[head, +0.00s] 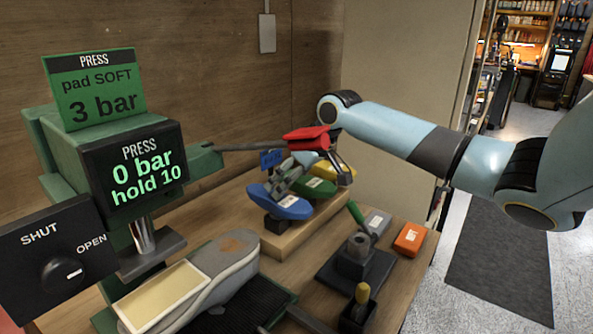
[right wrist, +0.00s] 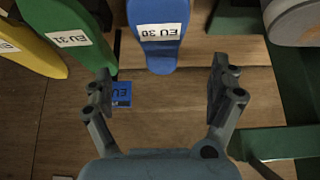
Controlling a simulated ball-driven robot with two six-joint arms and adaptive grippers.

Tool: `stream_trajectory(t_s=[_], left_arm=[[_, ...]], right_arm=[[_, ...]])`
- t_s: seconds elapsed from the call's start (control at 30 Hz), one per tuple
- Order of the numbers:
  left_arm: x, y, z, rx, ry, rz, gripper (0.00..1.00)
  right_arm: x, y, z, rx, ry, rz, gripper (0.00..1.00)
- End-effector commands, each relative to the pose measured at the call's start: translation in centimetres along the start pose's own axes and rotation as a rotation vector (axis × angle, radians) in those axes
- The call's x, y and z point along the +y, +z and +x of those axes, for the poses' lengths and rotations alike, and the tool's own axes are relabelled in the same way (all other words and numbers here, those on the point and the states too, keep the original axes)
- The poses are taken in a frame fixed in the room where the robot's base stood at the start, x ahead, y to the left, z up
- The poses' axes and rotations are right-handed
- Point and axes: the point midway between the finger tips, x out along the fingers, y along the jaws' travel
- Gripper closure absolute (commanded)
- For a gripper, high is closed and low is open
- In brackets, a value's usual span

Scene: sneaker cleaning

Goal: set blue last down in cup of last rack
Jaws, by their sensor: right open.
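The blue last (head: 282,205) with a white size label is at the near end of the last rack (head: 290,240). It appears to rest on a dark cup (head: 277,224) of the wooden rack base. Its rounded end also shows in the right wrist view (right wrist: 158,55), beyond and between my fingertips. My right gripper (head: 288,180) is close over the blue last in the head view. In the right wrist view the gripper (right wrist: 165,84) has its fingers spread wide, with nothing between them. My left gripper is out of view.
A green last (head: 317,187) and a yellow last (head: 345,175) stand behind the blue one. A blue card (head: 271,158) stands at the rack. The green press (head: 55,150) and a sneaker (head: 232,262) are left. An orange box (head: 410,238) lies right.

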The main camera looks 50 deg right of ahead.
Motion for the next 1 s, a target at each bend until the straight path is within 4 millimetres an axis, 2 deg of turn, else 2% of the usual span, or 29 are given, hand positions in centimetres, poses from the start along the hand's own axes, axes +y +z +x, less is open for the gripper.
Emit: stream_trajectory(t_s=[0.1,0.3,1.0], left_arm=[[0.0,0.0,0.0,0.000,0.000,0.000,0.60],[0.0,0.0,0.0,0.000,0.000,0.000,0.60],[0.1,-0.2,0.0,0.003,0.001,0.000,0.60]], right_arm=[[0.1,0.0,-2.1,0.000,0.002,-0.004,0.08],[-0.1,0.0,-3.6,-0.001,-0.002,0.000,0.08],[-0.1,0.0,-3.7,0.000,-0.002,0.001,0.08]])
